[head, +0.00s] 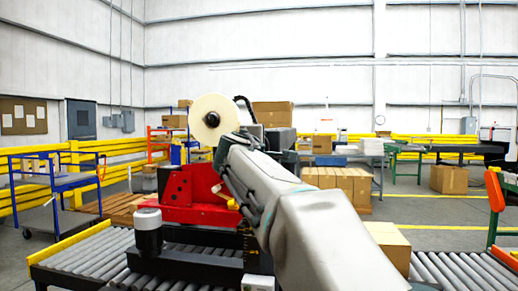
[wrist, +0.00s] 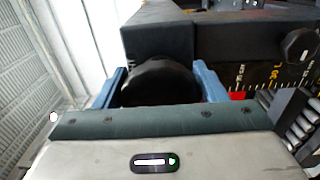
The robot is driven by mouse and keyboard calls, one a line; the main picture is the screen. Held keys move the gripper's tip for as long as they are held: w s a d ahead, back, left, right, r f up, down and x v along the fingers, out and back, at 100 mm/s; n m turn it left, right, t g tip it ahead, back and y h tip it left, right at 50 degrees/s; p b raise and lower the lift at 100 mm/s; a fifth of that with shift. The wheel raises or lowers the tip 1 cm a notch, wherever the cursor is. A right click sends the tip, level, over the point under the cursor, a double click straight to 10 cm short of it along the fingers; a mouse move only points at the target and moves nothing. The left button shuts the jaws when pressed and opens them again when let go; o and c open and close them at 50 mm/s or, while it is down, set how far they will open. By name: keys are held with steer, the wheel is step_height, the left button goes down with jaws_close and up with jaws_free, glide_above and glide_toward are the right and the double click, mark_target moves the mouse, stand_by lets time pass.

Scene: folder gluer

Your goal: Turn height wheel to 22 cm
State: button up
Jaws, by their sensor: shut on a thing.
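The height wheel (wrist: 158,88) is a black, rounded knob under a dark housing in the wrist view. My gripper (wrist: 161,76) has one blue finger on each side of the wheel and is shut on it. A scale (wrist: 262,94) with light marks and tilted numbers runs along the machine to the right of the wheel. I cannot tell its setting for certain. In the head view my arm hides the wheel and my gripper. The red machine part (head: 182,195) shows left of my arm.
A roller conveyor (head: 85,258) runs across the front. A large pale roll (head: 213,116) stands above the machine. A carton (head: 388,243) sits right of my arm. A dark round knob (wrist: 300,45) is near the scale. A blue cart (head: 58,187) stands far left.

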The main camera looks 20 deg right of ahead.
steer(key=o, duration=1)
steer(key=v, duration=1.3)
steer(key=shift+s+a+b, duration=0.25)
steer(key=shift+s+b, duration=0.1)
steer(key=shift+b, duration=0.1)
steer(key=shift+f, duration=0.1)
